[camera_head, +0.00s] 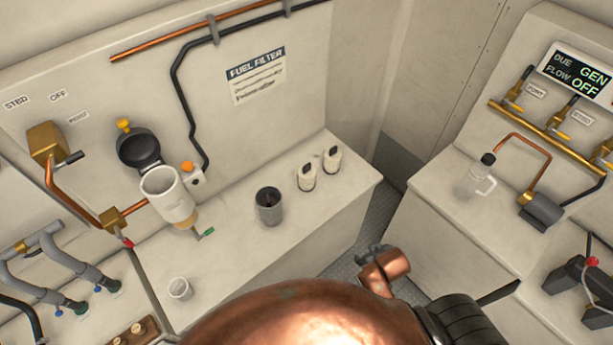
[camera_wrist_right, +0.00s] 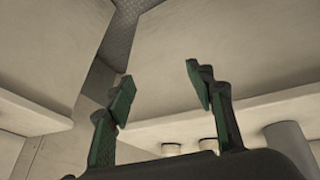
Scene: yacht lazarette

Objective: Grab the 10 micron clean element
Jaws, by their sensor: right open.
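Two small white cylindrical elements with dark markings stand on the bench right of the grey canister, a nearer one (camera_head: 307,178) and a farther one (camera_head: 332,160). I cannot read which is the 10 micron one. In the right wrist view, two pale round ends, probably these elements, show low in the picture, a left one (camera_wrist_right: 171,149) and a right one (camera_wrist_right: 208,145), beyond my right gripper's fingers. My right gripper (camera_wrist_right: 160,80) is open, with nothing between its fingers. My left gripper is not in view.
A dark grey canister (camera_head: 269,208) with something dark inside stands on the bench (camera_head: 235,262). A white cup (camera_head: 180,289) stands front left. A clear jug (camera_head: 474,180) stands right.

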